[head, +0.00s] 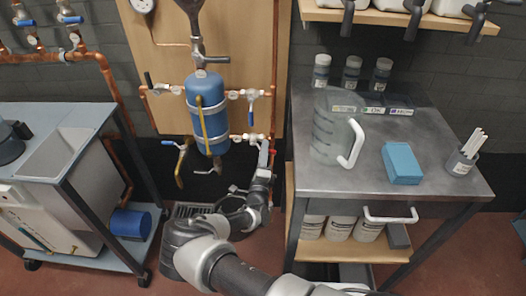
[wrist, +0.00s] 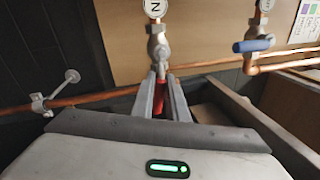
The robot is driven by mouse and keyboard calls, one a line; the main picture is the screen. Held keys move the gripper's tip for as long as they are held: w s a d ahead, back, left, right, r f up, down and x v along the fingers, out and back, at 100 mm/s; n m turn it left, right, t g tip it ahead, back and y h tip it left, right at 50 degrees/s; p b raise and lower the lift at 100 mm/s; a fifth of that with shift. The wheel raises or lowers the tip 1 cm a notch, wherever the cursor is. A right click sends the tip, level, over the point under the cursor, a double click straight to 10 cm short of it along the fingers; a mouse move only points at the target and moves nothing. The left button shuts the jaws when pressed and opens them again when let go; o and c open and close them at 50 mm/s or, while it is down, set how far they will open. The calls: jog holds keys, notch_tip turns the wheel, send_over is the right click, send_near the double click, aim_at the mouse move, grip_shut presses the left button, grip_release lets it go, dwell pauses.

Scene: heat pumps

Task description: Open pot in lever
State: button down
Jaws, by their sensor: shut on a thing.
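My gripper (wrist: 161,88) is shut on a red lever (wrist: 159,102), which shows between its two grey fingers in the wrist view. The lever hangs below a metal valve body (wrist: 158,48) on a copper pipe, under a round white tag or dial (wrist: 154,9). In the head view my gripper (head: 264,150) is at the pipework right of the blue pot (head: 205,108). The wrist and forearm hide part of the valve there, and a little red (head: 272,156) shows beside the fingers. The pot hangs upright on a wooden panel.
A blue-handled valve (wrist: 254,45) is right of the fingers in the wrist view. A metal workbench (head: 420,185) stands close on the right, with a glass jug (head: 328,130) and blue box (head: 401,163). A wheeled cart (head: 66,160) stands left.

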jog(key=shift+d+r+n, duration=0.1)
jog(key=shift+d+n, duration=0.1)
jog(key=shift+n, duration=0.4)
jog(key=c, duration=1.7)
grip_release()
jog(key=shift+r+y, duration=0.1)
jog(key=shift+y, duration=0.2)
jog(key=shift+c, duration=0.2)
jog(key=shift+a, duration=0.1)
jog(key=shift+s, duration=0.1)
jog(key=s+f+p, duration=0.3)
jog(key=s, duration=1.4)
jog(key=shift+a+f, duration=0.15)
